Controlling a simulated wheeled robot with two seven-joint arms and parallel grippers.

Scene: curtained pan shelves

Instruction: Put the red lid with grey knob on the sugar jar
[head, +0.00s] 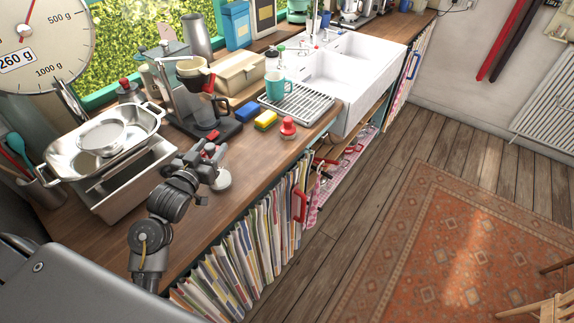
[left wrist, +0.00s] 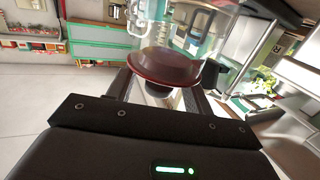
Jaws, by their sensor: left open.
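My left gripper (head: 213,164) is over the counter in front of the coffee maker, its fingers open. In the left wrist view a dark red round lid (left wrist: 165,67) is at the open fingers (left wrist: 165,92), with its dark grey knob (left wrist: 160,90) between them. A clear glass jar (left wrist: 196,22) lies beyond the lid, which appears to be at its mouth. I cannot tell whether the lid is fully seated. In the head view a pale round part (head: 222,181), probably of the jar, shows beside the gripper, which hides much of it. My right gripper is out of view.
The coffee maker (head: 205,118) stands behind the gripper. Metal pans (head: 108,140) and a scale (head: 43,42) are at left. The front counter strip right of the gripper is clear.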

